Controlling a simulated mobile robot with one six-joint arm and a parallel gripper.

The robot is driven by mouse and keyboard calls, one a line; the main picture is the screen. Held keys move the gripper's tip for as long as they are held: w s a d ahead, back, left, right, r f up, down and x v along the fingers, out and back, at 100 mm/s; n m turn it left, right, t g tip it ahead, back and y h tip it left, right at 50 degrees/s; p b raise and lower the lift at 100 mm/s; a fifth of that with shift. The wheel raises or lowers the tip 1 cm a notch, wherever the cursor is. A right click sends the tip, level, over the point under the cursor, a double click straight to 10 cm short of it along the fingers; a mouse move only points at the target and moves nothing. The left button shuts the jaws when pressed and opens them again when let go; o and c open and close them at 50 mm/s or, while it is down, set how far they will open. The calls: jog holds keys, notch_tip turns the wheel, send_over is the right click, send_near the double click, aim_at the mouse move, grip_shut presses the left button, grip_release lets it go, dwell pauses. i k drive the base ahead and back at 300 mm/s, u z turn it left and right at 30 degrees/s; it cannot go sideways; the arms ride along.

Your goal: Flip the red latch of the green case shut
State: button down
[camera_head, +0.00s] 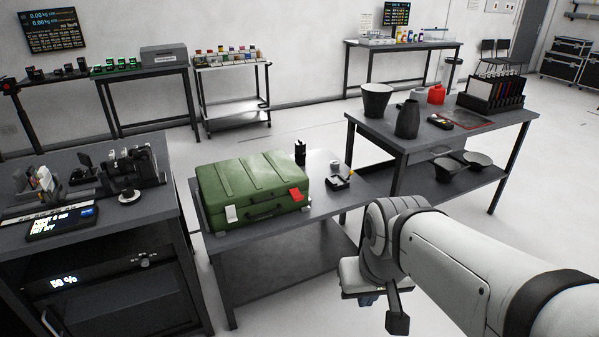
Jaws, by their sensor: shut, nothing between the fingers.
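The green case (247,187) lies with its lid down on a grey table (275,250) in the middle. The red latch (296,195) is on its front face near the right end and appears to stick out from it. A white latch (231,213) sits on the same face near the left end. My gripper (397,318) hangs at the lower right, in front of and to the right of the case, apart from it. Its jaws are shut and empty; my wrist partly hides them.
A black holder (337,181) and a dark upright item (300,152) stand on the same table, right of and behind the case. A dark table with vases (407,119) stands to the right. A bench with a display (62,222) stands at left. Floor shows between the tables.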

aim_at(296, 195)
jog(key=u, duration=0.15)
jog(key=i, duration=0.9)
jog(key=z, duration=0.1)
